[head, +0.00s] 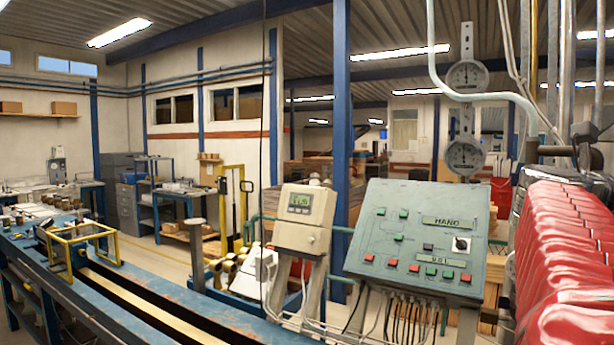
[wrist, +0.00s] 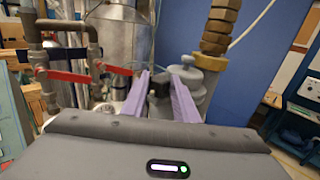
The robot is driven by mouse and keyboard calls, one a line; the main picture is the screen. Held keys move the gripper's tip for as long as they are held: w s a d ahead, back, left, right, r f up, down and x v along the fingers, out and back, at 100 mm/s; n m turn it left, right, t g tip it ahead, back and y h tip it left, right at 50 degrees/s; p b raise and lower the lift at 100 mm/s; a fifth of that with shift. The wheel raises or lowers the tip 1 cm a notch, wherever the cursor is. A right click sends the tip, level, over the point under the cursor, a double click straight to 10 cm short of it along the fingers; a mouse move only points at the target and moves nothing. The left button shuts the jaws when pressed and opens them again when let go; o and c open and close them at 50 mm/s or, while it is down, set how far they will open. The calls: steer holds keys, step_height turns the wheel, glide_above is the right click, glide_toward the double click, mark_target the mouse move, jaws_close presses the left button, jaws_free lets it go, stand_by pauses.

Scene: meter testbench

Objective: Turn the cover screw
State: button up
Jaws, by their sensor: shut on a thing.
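My gripper (wrist: 159,80) shows in the wrist view as two purple fingers reaching forward, and it is not seen in the head view. The fingers are shut on a small dark block-like piece, which I take to be the cover screw (wrist: 158,86). The fingers and the grey body below hide part of it. Just behind and to the right is a rounded grey housing (wrist: 208,82). I cannot make out how the screw sits on it. I cannot pick out the screw in the head view.
In the wrist view, pipes with red lever handles (wrist: 70,76) stand at left, and a brass fitting (wrist: 217,30) rises above the housing. The head view shows a control panel (head: 412,215), a box with a display (head: 302,228), two round gauges (head: 466,76), and a blue bench (head: 190,305).

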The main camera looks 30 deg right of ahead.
stand_by(0.3)
steer(key=o, duration=1.1)
steer(key=shift+c, duration=0.2)
steer(key=shift+r, duration=0.15)
step_height(320, 180, up, 10)
